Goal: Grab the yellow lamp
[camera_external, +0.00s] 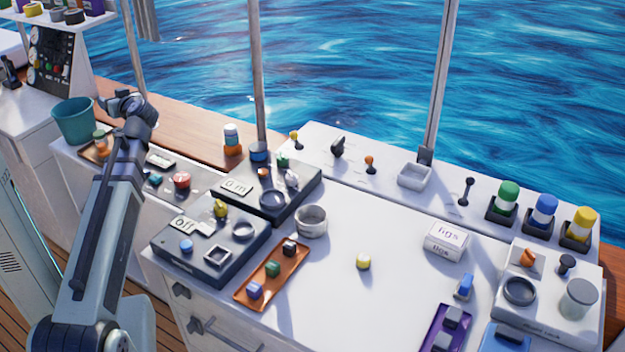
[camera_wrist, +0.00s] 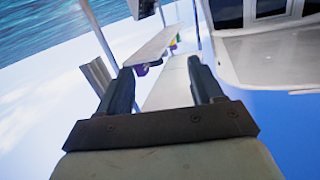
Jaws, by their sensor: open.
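A yellow-topped lamp (camera_external: 581,222) stands in a dark square base at the far right of the white counter, at the end of a row with a green lamp (camera_external: 508,195) and a blue lamp (camera_external: 544,208). A small yellow round piece (camera_external: 363,262) sits alone on the middle of the counter. My gripper (camera_external: 122,103) is raised at the left near the teal bucket, far from both. In the wrist view my gripper (camera_wrist: 163,85) is open, with nothing between the fingers. I cannot make out the yellow lamp there.
A teal bucket (camera_external: 75,121) stands behind my arm. Dark control panels (camera_external: 212,245), an orange tray (camera_external: 272,275) with blocks and a grey round cup (camera_external: 311,221) lie between my gripper and the lamps. A white box (camera_external: 447,241) stands right of centre. The counter's middle front is mostly clear.

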